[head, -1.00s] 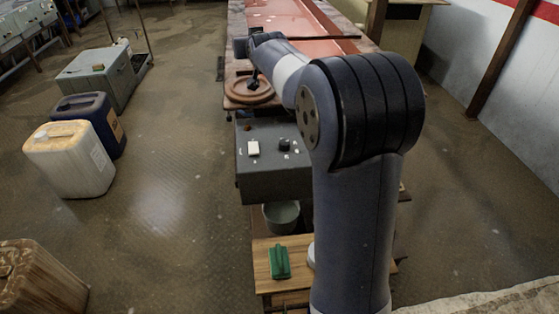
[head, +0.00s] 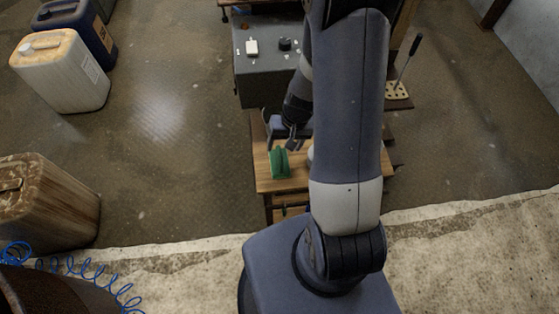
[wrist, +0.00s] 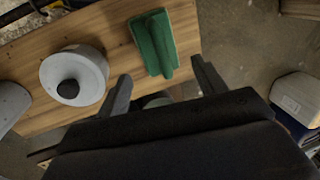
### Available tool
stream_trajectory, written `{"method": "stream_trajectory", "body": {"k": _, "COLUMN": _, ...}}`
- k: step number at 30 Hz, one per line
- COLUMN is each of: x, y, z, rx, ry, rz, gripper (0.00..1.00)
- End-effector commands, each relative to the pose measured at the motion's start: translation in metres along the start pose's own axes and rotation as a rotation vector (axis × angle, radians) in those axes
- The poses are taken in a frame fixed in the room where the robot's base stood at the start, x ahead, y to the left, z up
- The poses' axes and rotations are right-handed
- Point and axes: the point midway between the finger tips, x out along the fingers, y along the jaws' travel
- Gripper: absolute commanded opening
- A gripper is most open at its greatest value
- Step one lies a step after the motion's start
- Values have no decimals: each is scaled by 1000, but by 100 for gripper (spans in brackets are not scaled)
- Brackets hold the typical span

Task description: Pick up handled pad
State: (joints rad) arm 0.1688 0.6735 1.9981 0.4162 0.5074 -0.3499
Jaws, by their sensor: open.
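The green handled pad (head: 280,164) lies on a small wooden table (head: 263,184), with a raised ridge along its top. In the wrist view the pad (wrist: 153,43) lies beyond my fingertips, between the lines of the two fingers. My gripper (head: 281,142) is just behind the pad in the head view and appears above the table. In the wrist view my gripper (wrist: 162,76) has its fingers wide apart with nothing between them. It does not appear to touch the pad.
A round grey-white object with a black knob (wrist: 72,76) stands on the table beside the pad. A grey control box (head: 270,75) stands behind the table. White and blue canisters (head: 62,70) stand on the floor at left.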

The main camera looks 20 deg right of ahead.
Motion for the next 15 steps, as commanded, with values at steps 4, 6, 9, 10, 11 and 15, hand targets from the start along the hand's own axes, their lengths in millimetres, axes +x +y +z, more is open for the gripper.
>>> {"method": "stream_trajectory", "body": {"k": 4, "x": 17, "y": 0, "z": 0, "rx": 0, "ry": 1, "rz": 1, "gripper": 67}}
{"method": "stream_trajectory", "body": {"k": 6, "x": 20, "y": 0, "z": -1, "rx": 0, "ry": 2, "rz": 1, "gripper": 67}}
{"method": "stream_trajectory", "body": {"k": 9, "x": 24, "y": 1, "z": -1, "rx": 0, "ry": 2, "rz": 1, "gripper": 67}}
{"method": "stream_trajectory", "body": {"k": 10, "x": 27, "y": 1, "z": -1, "rx": 0, "ry": 1, "rz": 1, "gripper": 67}}
{"method": "stream_trajectory", "body": {"k": 11, "x": 30, "y": 1, "z": 0, "rx": 0, "ry": 1, "rz": 1, "gripper": 67}}
{"method": "stream_trajectory", "body": {"k": 15, "x": 49, "y": 3, "z": 0, "rx": 0, "ry": 0, "rz": 1, "gripper": 67}}
